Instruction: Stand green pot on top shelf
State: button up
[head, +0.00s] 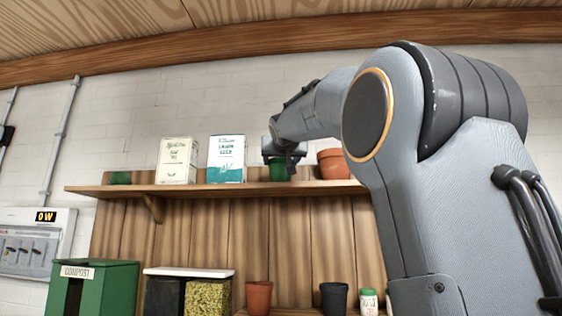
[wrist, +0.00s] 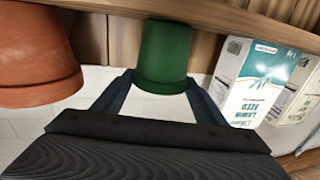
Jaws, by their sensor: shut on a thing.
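The green pot (head: 279,173) is at the top shelf (head: 230,190), between the lawn seed box (head: 227,158) and a terracotta pot (head: 333,163). My gripper (head: 281,160) reaches it from above and is shut on its rim. In the wrist view, which is upside down, the fingers (wrist: 160,95) flank the rim of the green pot (wrist: 163,55), and the pot looks upright. Its base is close to the shelf board (wrist: 210,12). I cannot tell whether it touches the board.
Another seed box (head: 177,160) and a small dark green item (head: 120,178) stand further left on the shelf. Below are a green compost bin (head: 95,285), clear containers (head: 208,296), a terracotta pot (head: 258,296) and a dark pot (head: 334,297).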

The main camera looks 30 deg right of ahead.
jog(key=o, duration=0.8)
jog(key=shift+f, duration=0.15)
jog(key=o, duration=0.5)
jog(key=shift+c, duration=0.2)
jog(key=shift+r, duration=0.2)
jog(key=b+v, duration=0.5)
jog(key=v, duration=0.7)
